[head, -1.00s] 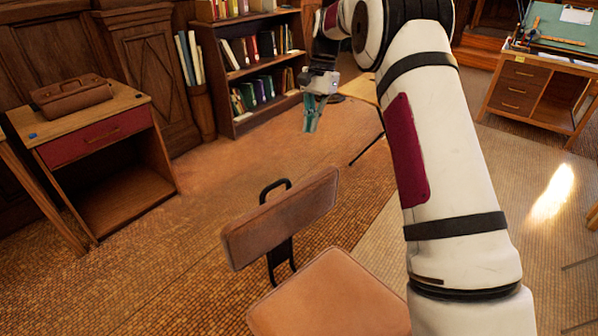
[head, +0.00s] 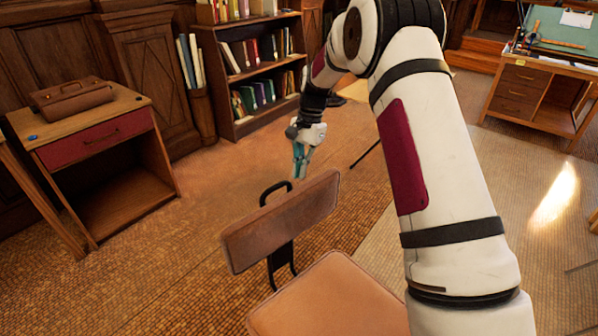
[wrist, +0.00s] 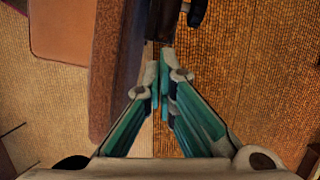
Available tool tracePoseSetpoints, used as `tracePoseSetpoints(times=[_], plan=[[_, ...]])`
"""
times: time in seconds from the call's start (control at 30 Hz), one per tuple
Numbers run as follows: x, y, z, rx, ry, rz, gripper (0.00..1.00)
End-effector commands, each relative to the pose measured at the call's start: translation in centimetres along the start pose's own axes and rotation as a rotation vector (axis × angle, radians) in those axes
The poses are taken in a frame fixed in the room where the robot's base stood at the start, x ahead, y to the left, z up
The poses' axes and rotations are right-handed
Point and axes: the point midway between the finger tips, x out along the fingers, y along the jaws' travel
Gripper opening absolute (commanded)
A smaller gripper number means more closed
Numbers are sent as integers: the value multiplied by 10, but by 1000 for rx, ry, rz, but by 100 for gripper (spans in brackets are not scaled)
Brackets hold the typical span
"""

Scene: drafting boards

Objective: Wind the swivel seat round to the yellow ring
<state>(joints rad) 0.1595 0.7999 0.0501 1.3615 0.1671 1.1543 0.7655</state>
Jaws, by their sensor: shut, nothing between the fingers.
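The swivel seat has a tan padded seat (head: 330,300) and a brown backrest (head: 280,222), with a black loop handle (head: 275,186) at the backrest's top edge. My gripper (head: 301,177) is shut and empty, just above and behind the backrest's top edge, to the right of the handle. In the wrist view my shut fingertips (wrist: 164,72) point down beside the backrest (wrist: 112,65); the seat (wrist: 62,30) is at the upper left and the black handle (wrist: 197,10) at the top. I cannot tell whether the fingers touch the backrest. I see no yellow ring.
A wooden desk with a red drawer (head: 93,137) and a briefcase (head: 70,97) stands at the left. A bookcase (head: 222,60) is at the back. A drafting desk (head: 520,98) is at the far right. The floor left of the seat is clear.

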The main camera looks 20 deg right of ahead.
Motion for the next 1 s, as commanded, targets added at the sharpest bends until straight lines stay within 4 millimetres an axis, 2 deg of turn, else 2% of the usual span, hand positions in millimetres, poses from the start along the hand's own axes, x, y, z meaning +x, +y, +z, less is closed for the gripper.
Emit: tracePoseSetpoints(times=[0.13,0.67,0.87,1.0], plan=[[4,0,8,-2,-1,1,0],[6,-3,13,-19,-1,5,0],[9,-9,25,-69,-2,19,0],[13,-16,40,-129,-3,35,0]])
